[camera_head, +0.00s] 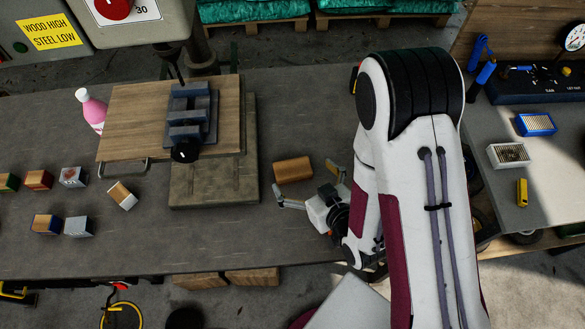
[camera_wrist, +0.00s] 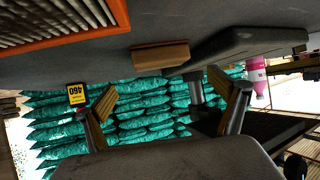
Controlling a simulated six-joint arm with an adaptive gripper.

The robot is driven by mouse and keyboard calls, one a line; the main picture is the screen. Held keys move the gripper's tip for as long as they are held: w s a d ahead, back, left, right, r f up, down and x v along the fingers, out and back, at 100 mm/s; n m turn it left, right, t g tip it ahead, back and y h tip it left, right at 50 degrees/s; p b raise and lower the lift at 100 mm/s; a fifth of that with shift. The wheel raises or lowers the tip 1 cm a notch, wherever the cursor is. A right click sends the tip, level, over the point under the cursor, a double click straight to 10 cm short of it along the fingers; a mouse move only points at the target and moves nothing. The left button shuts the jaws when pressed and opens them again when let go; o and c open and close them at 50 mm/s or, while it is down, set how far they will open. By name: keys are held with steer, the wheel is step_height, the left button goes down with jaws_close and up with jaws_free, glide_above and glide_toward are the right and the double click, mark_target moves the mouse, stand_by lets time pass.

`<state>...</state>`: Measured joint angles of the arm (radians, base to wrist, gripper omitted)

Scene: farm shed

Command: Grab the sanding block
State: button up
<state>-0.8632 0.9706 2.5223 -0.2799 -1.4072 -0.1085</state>
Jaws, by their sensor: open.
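A brown block (camera_head: 293,169), which looks like the sanding block, lies on the grey workbench just beyond my gripper. My gripper (camera_head: 307,180) is open and empty, low over the bench, with its fingers pointing towards the block. The wrist view is upside down. There the block (camera_wrist: 160,55) shows ahead of and between the two spread fingers of my gripper (camera_wrist: 162,95). A gap remains between the fingertips and the block.
Several small boxes (camera_head: 122,195) and a pink bottle (camera_head: 92,110) are further left. The right-hand bench (camera_head: 535,190) holds a blue-rimmed box (camera_head: 536,124). Bare bench lies in front.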

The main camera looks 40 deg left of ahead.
mark_target(294, 170)
steer(key=shift+x, duration=1.25)
steer(key=shift+a+f, duration=0.1)
steer(key=shift+f+x, duration=0.15)
steer(key=shift+x, duration=0.7)
steer(key=shift+f+x, duration=0.2)
steer(key=shift+x, duration=0.65)
steer(key=shift+w+a+f, duration=0.15)
steer(key=shift+a+f, duration=0.25)
steer(key=shift+a, duration=0.1)
steer(key=c, duration=1.2)
